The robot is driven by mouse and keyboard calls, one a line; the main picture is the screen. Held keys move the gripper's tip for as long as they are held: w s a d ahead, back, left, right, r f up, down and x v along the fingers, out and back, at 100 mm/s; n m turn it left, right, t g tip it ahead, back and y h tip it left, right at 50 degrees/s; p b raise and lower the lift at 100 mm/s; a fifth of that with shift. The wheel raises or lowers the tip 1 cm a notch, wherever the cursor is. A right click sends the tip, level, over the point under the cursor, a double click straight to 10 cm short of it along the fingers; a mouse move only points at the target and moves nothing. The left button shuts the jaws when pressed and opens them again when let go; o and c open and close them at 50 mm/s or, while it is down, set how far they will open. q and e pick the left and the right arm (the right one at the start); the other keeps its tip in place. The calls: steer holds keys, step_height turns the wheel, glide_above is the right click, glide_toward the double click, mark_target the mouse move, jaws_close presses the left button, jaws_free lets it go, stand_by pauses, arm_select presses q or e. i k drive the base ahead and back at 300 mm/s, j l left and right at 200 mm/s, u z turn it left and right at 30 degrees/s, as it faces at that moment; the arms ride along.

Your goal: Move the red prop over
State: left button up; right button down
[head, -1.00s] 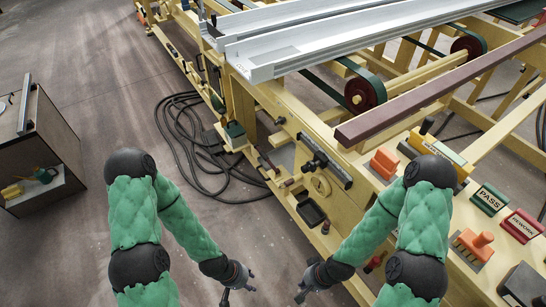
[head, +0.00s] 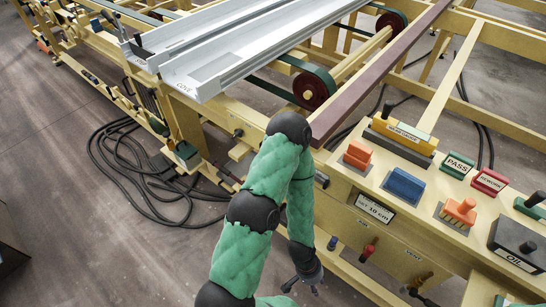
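I cannot tell for certain which thing is the red prop. Red or orange things on the bench top are an orange-red block (head: 357,154) on a small base, an orange block with a knob (head: 460,211), and a red block labelled REWORK (head: 489,181). A long dark-red bar (head: 380,76) lies slantwise across the frame behind them. My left gripper (head: 302,286) hangs low in front of the bench, its fingers apart and empty, touching none of these. My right gripper is out of view.
A blue block (head: 404,185), a green PASS block (head: 457,165), a yellow box (head: 404,134) and a dark OIL box (head: 517,246) share the bench top. Pale metal channels (head: 240,45) lie on the frame. Black hose (head: 130,165) is coiled on the floor, left.

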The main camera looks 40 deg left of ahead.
mark_target(221, 168)
steer(key=k+j+z, duration=0.1)
steer(key=j+z, duration=0.2)
steer(key=j, duration=0.25)
steer(key=k+j+z, duration=0.3)
steer(key=j, duration=0.25)
steer(key=k+j+z, duration=0.1)
steer(key=j+z, duration=0.25)
steer(key=j, duration=0.15)
steer(key=k+j+z, duration=0.6)
steer(key=j, duration=0.2)
steer(key=k+j, duration=0.25)
steer(key=j, duration=0.15)
steer(key=k+j, duration=0.2)
steer(key=j, duration=0.2)
steer(key=k+j, duration=0.25)
steer(key=j, duration=0.15)
steer(key=k+j, duration=0.2)
steer(key=j, duration=0.15)
steer(key=k+j, duration=0.25)
steer(key=j, duration=0.15)
steer(key=i+j+z, duration=0.05)
